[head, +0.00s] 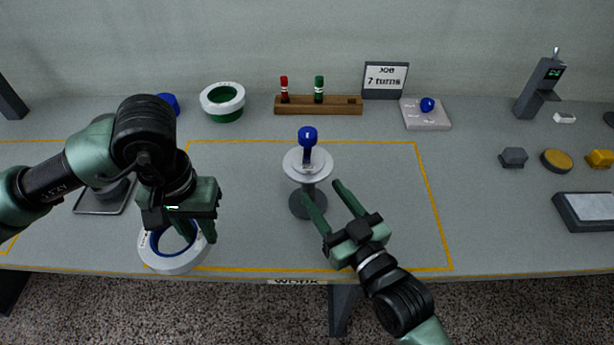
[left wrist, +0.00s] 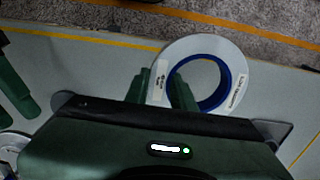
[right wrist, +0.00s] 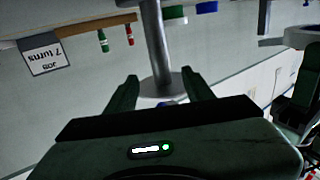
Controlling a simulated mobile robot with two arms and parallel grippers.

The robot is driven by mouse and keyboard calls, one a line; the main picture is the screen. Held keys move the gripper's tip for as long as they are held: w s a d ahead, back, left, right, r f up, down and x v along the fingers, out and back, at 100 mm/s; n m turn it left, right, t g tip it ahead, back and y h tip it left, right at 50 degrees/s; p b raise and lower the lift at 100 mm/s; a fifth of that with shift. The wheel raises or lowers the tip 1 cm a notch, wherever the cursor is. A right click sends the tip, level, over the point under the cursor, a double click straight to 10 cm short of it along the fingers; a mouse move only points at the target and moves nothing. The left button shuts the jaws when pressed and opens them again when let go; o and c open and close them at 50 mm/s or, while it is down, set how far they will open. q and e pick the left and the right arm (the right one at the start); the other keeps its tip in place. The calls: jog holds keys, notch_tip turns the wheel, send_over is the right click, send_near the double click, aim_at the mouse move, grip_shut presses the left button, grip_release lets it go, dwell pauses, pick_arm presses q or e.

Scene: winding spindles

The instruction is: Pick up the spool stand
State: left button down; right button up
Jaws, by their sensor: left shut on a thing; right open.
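The spool stand (head: 310,180) is upright near the middle of the table, with a dark round base, a grey post, a white disc and a blue knob on top. My right gripper (head: 323,192) is open, its fingers pointing at the stand from the front right. In the right wrist view, the stand's grey post (right wrist: 155,40) and disc show between and beyond the two open fingers (right wrist: 159,78); I cannot tell if they touch. My left gripper (head: 192,232) is shut on the rim of a white ring with a blue inside (head: 160,262), which also shows in the left wrist view (left wrist: 238,60).
Behind are a white and green ring (head: 222,103), a wooden rack (head: 318,105) with red and green pegs, a job sign (head: 386,79) and a grey block with a blue knob (head: 427,118). The yellow-outlined area right of the stand is clear. The table's front edge is close.

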aim_at(308, 171)
jog(key=x, duration=0.2)
jog(key=p+x, duration=0.1)
jog(key=x, duration=0.4)
jog(key=shift+r, duration=0.4)
jog(key=shift+w+a+f, duration=0.1)
jog(key=shift+w+a, duration=0.05)
grip_shut()
dwell(0.8)
